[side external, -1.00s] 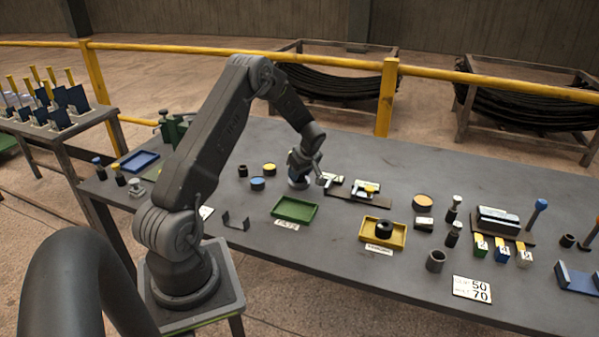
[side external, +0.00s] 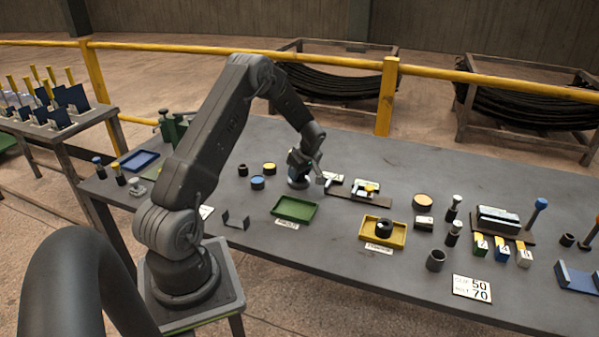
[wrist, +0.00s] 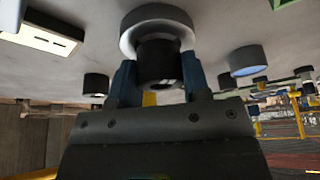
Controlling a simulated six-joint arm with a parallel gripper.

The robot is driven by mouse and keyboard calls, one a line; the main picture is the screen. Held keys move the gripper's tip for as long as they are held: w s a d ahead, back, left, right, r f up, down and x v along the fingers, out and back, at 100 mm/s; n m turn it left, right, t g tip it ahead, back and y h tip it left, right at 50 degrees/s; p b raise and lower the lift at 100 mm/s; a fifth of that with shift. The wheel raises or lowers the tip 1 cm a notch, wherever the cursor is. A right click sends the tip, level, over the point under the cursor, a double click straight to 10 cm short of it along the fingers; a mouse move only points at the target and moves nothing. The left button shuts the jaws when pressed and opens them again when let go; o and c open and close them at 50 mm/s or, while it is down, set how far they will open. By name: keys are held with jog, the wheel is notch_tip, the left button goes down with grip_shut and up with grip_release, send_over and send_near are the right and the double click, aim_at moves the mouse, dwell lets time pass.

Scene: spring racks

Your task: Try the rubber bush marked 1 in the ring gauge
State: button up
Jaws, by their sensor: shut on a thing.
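My gripper (wrist: 158,85) has blue fingers shut on a dark rubber bush (wrist: 158,60). The ring gauge (wrist: 134,40), a pale grey ring, lies directly beyond the bush in the wrist view. The bush lines up with its opening and its far end overlaps the ring; I cannot tell how deep it sits. In the side view my gripper (side external: 300,172) points down onto the table at the ring gauge (side external: 298,184), which mostly shows as a pale rim under the fingers. The mark on the bush cannot be read.
A green tray (side external: 276,212) and a yellow tray (side external: 365,240) holding a black ring (side external: 384,228) stand in front. A dark board with labelled plates (side external: 365,187) is just right of my gripper. Blue (side external: 257,183) and yellow-topped (side external: 269,169) discs stand to its left.

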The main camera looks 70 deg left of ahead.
jog(key=shift+f, duration=0.35)
dwell(0.5)
jog(key=o, duration=1)
jog(key=v, duration=1.4)
